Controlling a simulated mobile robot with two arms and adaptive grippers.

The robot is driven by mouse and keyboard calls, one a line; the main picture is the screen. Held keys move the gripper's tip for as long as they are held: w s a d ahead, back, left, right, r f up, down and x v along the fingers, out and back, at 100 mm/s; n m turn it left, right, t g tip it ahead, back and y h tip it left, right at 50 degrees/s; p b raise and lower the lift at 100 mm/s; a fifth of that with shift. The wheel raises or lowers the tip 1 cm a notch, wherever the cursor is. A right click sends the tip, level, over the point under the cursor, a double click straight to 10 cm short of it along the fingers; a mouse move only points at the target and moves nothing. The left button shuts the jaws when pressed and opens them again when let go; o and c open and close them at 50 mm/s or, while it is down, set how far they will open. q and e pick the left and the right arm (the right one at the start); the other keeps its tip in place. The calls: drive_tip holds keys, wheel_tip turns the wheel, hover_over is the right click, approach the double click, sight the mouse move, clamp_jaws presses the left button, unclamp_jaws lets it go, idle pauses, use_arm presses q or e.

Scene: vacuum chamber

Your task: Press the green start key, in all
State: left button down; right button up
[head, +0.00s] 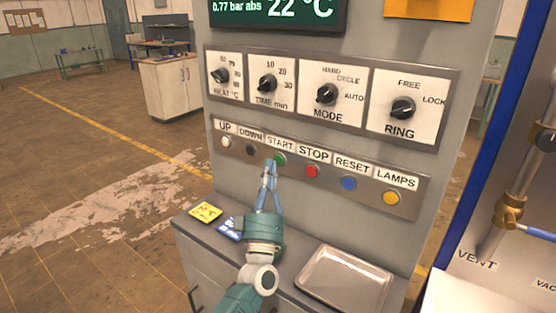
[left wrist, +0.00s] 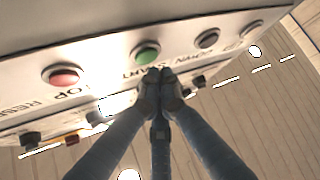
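The green start key (head: 280,159) sits on the lower strip of the control panel under the START label. My left gripper (head: 269,166) is in front of the panel, its fingertips just below and left of the green key in the head view. In the left wrist view the green key (left wrist: 147,53) is just above the fingertips (left wrist: 161,76), which are closed together with nothing between them. Whether the tips touch the panel cannot be told. The green key is mostly uncovered. My right gripper is not in view.
The red stop key (head: 312,171) is right of the green key, the black down key (head: 250,150) left of it. A metal tray (head: 345,279), a yellow card (head: 205,212) and a blue card (head: 229,229) lie on the ledge below. A pipe (head: 522,180) stands far right.

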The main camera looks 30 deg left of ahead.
use_arm(q)
drive_tip(key=s+p, duration=0.2)
drive_tip(key=s, duration=0.3)
drive_tip(key=shift+a, duration=0.2)
idle(1.0)
